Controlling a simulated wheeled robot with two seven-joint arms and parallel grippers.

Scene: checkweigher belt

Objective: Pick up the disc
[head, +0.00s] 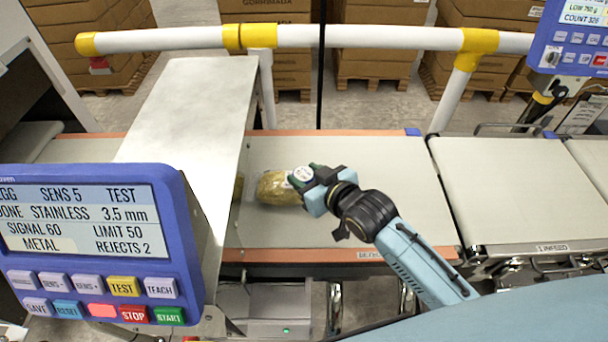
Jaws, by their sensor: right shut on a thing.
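A small white disc (302,174) with print on its face sits at the dark fingertips of my right gripper (304,180). The gripper is shut on it. The disc is right at the right end of a yellow-green filled bag (274,188) lying on the belt. I cannot tell whether the disc touches the bag or is just above it. My right arm reaches in from the lower right. My left gripper is not in view.
A tall pale metal panel (190,100) stands left of the bag. The blue control panel (95,240) fills the lower left. The belt (370,165) right of the bag is clear, leading to another belt section (495,185). A white and yellow rail (380,37) runs behind.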

